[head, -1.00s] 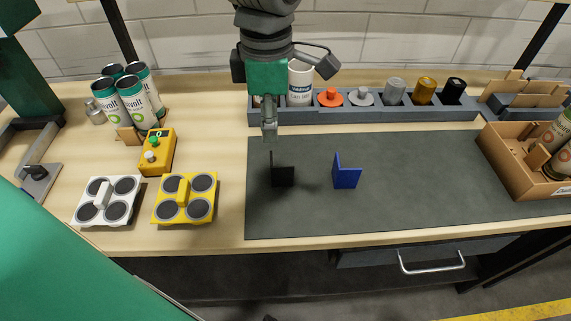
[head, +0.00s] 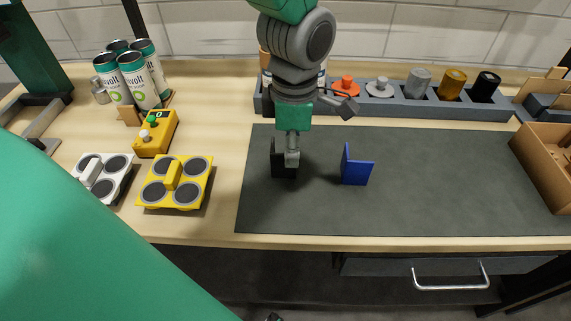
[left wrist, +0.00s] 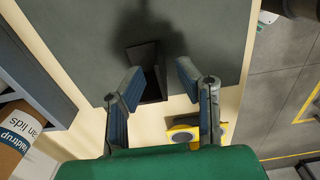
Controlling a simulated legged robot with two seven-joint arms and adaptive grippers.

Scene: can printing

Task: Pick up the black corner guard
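The black corner guard (head: 281,170) stands on the dark grey mat (head: 420,200), partly covered by my left gripper (head: 291,157) in the head view. My left gripper has come down right at the guard, its fingers pointing down. In the left wrist view the fingers of my left gripper (left wrist: 160,76) are apart. The black corner guard (left wrist: 151,60) shows between and beyond them, closer to the left finger, which overlaps part of it. I cannot tell whether they touch. My right gripper is not in view.
A blue corner guard (head: 357,168) stands on the mat just right of the black one. A yellow four-pad fixture (head: 172,182) and a white one (head: 103,178) lie left of the mat. A grey rack (head: 400,107) with lids runs behind.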

